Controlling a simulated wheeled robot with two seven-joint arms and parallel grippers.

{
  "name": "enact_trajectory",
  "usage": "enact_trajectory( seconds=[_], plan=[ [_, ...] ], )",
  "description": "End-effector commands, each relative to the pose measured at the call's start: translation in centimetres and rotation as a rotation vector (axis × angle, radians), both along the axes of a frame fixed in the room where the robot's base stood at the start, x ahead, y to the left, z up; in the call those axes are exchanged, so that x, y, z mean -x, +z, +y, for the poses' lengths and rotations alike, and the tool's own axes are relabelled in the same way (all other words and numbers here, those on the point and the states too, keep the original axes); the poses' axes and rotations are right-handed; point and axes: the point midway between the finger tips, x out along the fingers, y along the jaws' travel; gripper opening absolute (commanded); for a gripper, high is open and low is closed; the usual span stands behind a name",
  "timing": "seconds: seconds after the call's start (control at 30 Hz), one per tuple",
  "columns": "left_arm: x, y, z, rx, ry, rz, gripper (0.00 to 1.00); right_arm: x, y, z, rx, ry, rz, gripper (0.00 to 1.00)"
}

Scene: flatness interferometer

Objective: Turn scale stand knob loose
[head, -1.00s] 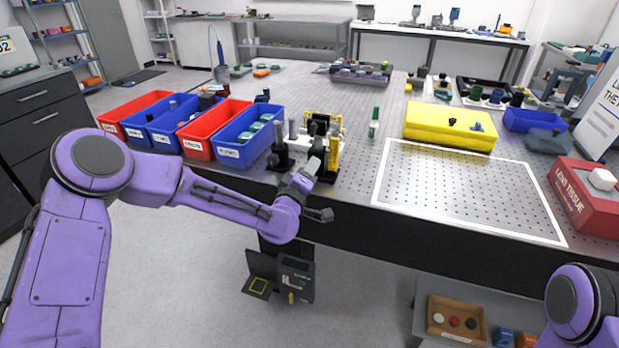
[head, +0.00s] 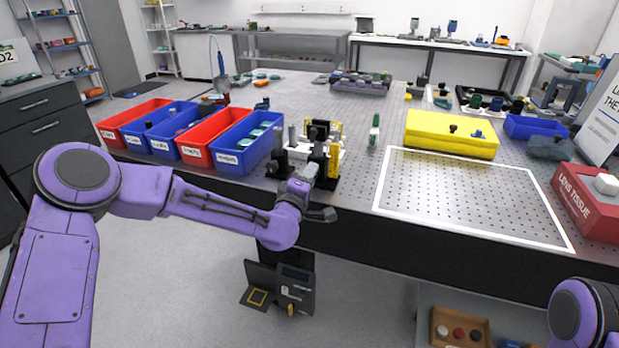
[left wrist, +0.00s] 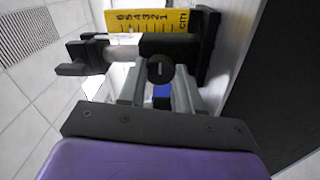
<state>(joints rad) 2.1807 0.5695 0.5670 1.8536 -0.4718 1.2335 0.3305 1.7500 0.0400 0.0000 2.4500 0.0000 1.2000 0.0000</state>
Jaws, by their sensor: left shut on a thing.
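The scale stand is a dark post and base at the table's front edge, with a yellow scale (head: 335,152) on it. In the left wrist view the yellow cm scale (left wrist: 150,20) appears upside down at the top. A round black knob (left wrist: 160,69) with a slot mark faces the camera below it. My left gripper (head: 311,170) reaches in at the stand from the front. Its two grey fingers (left wrist: 158,88) stand on either side of the knob and are closed on it. The head view hides the knob behind the gripper. My right gripper is out of view.
Red and blue bins, including the nearest blue bin (head: 246,143), stand left of the stand. A white-outlined area (head: 470,200) of the perforated table is clear at right.

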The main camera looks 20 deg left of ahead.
Motion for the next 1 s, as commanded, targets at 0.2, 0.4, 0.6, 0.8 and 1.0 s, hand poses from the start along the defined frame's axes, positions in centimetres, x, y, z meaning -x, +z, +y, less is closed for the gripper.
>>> enact_trajectory(
  seconds=[0.2, 0.4, 0.6, 0.8, 1.0],
  plan=[
    [0.0, 0.0, 0.1, 0.0, 0.001, 0.0, 0.59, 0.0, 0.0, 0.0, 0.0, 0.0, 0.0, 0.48],
    [0.0, 0.0, 0.0, -0.001, 0.001, 0.0, 0.59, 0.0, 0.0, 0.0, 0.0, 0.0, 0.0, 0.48],
    [2.9, -0.3, 0.1, 0.001, 0.0, 0.0, 0.59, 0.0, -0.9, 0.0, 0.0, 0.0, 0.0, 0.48],
    [7.8, -0.4, 0.3, 0.001, 0.001, -0.001, 0.59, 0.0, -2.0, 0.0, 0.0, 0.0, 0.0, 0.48],
    [10.3, -0.4, 0.5, 0.0, 0.002, -0.001, 0.59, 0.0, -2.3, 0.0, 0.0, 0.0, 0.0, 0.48]
  ],
)
